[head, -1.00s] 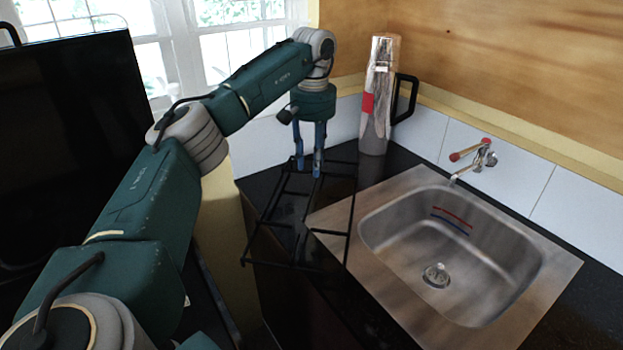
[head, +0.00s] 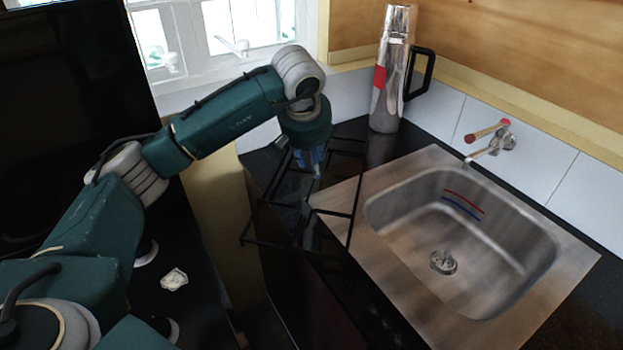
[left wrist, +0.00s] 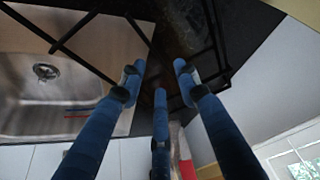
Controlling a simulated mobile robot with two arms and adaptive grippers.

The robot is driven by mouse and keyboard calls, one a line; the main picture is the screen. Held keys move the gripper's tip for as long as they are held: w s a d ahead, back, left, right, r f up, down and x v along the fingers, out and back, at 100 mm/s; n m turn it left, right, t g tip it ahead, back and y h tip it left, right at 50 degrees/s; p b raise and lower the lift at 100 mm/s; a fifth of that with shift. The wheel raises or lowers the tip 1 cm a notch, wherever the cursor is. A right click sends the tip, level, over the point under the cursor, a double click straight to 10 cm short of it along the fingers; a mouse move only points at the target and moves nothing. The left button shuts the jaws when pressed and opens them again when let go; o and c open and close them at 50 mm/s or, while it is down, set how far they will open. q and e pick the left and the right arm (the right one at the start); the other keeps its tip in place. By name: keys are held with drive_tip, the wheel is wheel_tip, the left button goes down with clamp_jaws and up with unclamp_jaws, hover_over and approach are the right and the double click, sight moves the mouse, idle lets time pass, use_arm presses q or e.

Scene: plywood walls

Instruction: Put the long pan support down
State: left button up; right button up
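The long pan support (head: 331,213) is a black wire frame at the counter's left end, left of the sink in the head view. Its near left corner juts past the counter edge. Whether it lies flat on the counter is hard to tell. My left gripper (head: 310,172) points down over its far part. In the left wrist view the gripper's blue fingers (left wrist: 158,78) are spread apart, with bars of the support (left wrist: 72,32) around and beyond the tips. I see no bar clamped between them. My right gripper is not in view.
A steel sink (head: 388,240) with a tap (head: 490,140) is set in the black counter to the right. A metal flask (head: 388,95) with a black handle stands behind the support. A window is at the back left. A dark gap lies in front of the counter.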

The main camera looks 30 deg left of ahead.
use_arm(q)
drive_tip(key=shift+w+f, duration=0.2)
drive_tip(key=shift+f, duration=0.25)
drive_tip(key=shift+w+a+f, duration=0.1)
drive_tip(key=shift+f, duration=0.1)
drive_tip(key=p+x, duration=0.2)
drive_tip(key=x, duration=0.2)
drive_tip(key=shift+w+f, duration=0.15)
drive_tip(key=shift+w, duration=0.05)
drive_tip(key=shift+w+f, duration=0.2)
drive_tip(key=shift+f, duration=0.2)
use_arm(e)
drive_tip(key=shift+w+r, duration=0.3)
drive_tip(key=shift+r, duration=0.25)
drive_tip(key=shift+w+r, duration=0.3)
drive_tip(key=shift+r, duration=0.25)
use_arm(q)
clamp_jaws()
drive_tip(key=shift+w+r, duration=0.1)
drive_tip(key=shift+r, duration=0.05)
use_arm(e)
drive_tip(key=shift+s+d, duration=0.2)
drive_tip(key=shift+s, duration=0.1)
